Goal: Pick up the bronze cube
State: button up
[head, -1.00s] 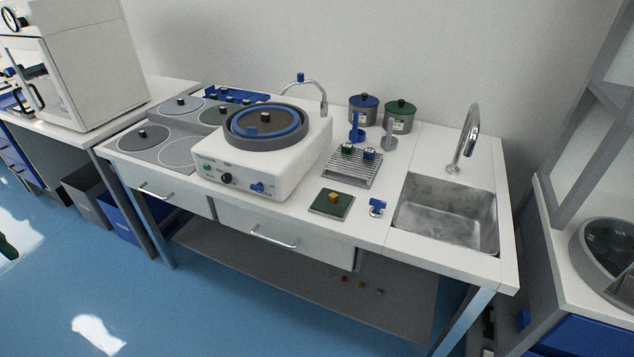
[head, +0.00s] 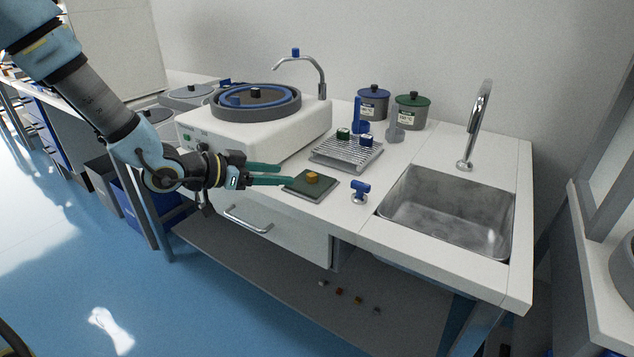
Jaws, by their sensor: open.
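A small gold-brown cube (head: 312,177), which looks like the bronze cube, sits near the middle of a dark green square pad (head: 325,191) with a grey border on the bench. My gripper (head: 285,174) reaches in from the left with its two long teal fingers apart and nothing between them. The fingertips are near the left edge of the pad, short of the cube and not touching it. The cube is in full view.
The white polishing machine (head: 210,136) stands left of the pad. A slatted rack (head: 335,152) holding small items is behind it. A blue tap-like piece (head: 360,190) stands right of it, before the sink (head: 450,215). Several tiny cubes (head: 340,291) lie on the lower shelf.

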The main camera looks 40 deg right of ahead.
aim_at(309, 175)
jog(key=x, duration=0.5)
jog(key=p+x, duration=0.1)
jog(key=x, duration=0.1)
jog(key=shift+s+r, duration=0.2)
jog(key=shift+s, duration=0.05)
jog(key=shift+d+f, duration=0.3)
jog(key=shift+d, duration=0.3)
jog(key=shift+c, duration=0.2)
grip_shut()
